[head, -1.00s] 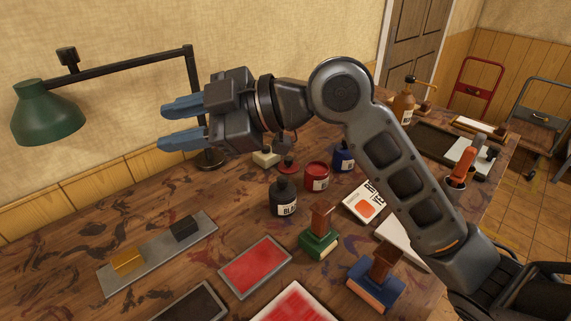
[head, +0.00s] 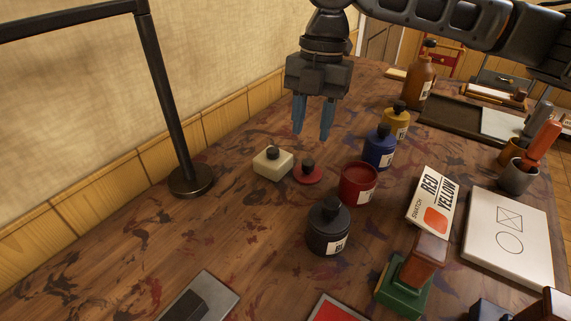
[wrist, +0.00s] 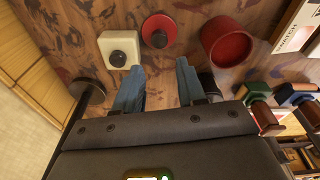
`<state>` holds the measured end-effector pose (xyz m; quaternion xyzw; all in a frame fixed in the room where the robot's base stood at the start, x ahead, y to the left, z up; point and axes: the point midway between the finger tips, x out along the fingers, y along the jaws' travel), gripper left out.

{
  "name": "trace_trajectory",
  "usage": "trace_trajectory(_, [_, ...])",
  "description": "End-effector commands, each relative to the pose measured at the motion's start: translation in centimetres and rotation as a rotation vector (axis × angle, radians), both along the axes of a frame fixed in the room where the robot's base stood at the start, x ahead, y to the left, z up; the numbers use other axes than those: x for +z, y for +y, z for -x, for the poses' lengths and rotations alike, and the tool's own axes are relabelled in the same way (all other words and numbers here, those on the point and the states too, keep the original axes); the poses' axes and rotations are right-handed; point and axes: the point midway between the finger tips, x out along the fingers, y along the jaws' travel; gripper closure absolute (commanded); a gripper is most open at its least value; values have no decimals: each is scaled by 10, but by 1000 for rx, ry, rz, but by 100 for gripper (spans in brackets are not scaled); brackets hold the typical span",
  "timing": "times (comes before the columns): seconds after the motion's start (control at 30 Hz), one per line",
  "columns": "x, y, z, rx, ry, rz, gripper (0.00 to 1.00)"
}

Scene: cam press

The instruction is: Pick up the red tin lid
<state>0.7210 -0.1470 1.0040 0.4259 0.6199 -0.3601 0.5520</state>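The red tin lid (head: 308,173) is a flat red disc with a dark knob, lying on the wooden table between a cream block and an open red tin (head: 358,183). It also shows in the wrist view (wrist: 160,31), just beyond my fingertips and between the block and the tin. My gripper (head: 313,136) points down above the table, behind and above the lid in the head view. Its blue fingers (wrist: 158,70) are apart with nothing between them.
The cream block with a dark knob (head: 272,164) stands close left of the lid. A black bottle (head: 328,228), a blue bottle (head: 379,148) and a yellow bottle (head: 396,124) stand nearby. A lamp base (head: 191,181) is at left. The table between lamp and block is clear.

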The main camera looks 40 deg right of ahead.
Motion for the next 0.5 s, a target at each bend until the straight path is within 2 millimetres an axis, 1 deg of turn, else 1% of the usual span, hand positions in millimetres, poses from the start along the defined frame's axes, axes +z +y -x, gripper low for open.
trace_trajectory(0.03, [-3,-5,3,0,12,14,60])
trace_trajectory(0.1, [-7,-8,5,1,21,20,60])
trace_trajectory(0.37, [-32,-5,6,1,22,20,60])
trace_trajectory(0.5, [-50,-3,4,1,21,20,60])
